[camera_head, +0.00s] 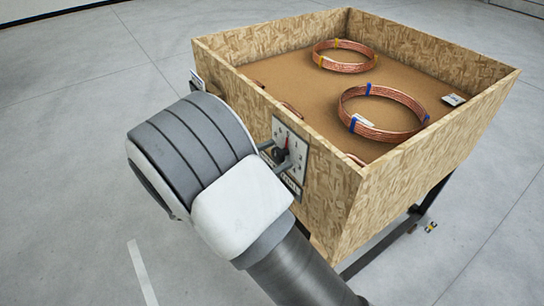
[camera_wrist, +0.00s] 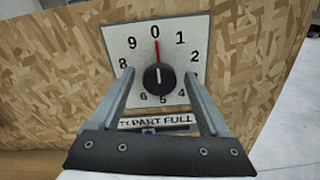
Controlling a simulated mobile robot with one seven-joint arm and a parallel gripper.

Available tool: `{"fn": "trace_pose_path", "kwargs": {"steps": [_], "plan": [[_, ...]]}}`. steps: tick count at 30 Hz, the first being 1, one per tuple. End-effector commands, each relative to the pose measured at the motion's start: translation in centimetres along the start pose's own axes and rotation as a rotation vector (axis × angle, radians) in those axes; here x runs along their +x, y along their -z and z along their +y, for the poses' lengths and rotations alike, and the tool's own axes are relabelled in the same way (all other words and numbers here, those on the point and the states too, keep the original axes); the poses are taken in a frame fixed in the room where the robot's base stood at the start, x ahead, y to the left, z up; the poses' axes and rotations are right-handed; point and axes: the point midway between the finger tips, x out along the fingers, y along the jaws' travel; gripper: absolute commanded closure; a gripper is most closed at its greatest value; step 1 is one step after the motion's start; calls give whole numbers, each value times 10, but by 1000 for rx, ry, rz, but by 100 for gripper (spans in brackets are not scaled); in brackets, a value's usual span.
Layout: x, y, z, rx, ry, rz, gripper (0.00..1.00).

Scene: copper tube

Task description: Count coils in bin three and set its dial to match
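The dial (camera_wrist: 159,77) is a black knob on a white plate numbered 0 to 9. Its red pointer is at 0. In the head view the dial plate (camera_head: 292,142) is on the bin's near wall. My gripper (camera_wrist: 159,74) is open, with one finger on each side of the knob and gaps between; it also shows in the head view (camera_head: 275,158). The chipboard bin (camera_head: 440,160) holds a copper coil with yellow ties (camera_head: 343,56) and one with blue ties (camera_head: 383,113). Slivers of copper show along the near wall, mostly hidden by it.
A sign reading "PART FULL" (camera_wrist: 162,121) is below the dial. A white tag (camera_head: 454,100) lies inside the bin at right. A small plate (camera_head: 197,81) is at the bin's left corner. The bin stands on a dark frame (camera_head: 385,246).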

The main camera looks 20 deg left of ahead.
Motion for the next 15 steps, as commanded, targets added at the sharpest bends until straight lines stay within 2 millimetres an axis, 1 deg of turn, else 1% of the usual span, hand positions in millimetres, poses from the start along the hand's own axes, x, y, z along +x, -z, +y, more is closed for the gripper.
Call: {"fn": "trace_pose_path", "kwargs": {"steps": [1, 2, 3, 5, 6, 8, 12, 13, 15], "plan": [[0, 0, 0, 0, 0, 0, 31], [0, 0, 0, 0, 0, 0, 36], [0, 0, 0, 0, 0, 0, 44], [0, 0, 0, 0, 0, 0, 54], [0, 0, 0, 0, 0, 0, 62], [0, 0, 0, 0, 0, 0, 72], [0, 0, 0, 0, 0, 0, 98], [0, 0, 0, 0, 0, 0, 100], [0, 0, 0, 0, 0, 0, 100]]}}
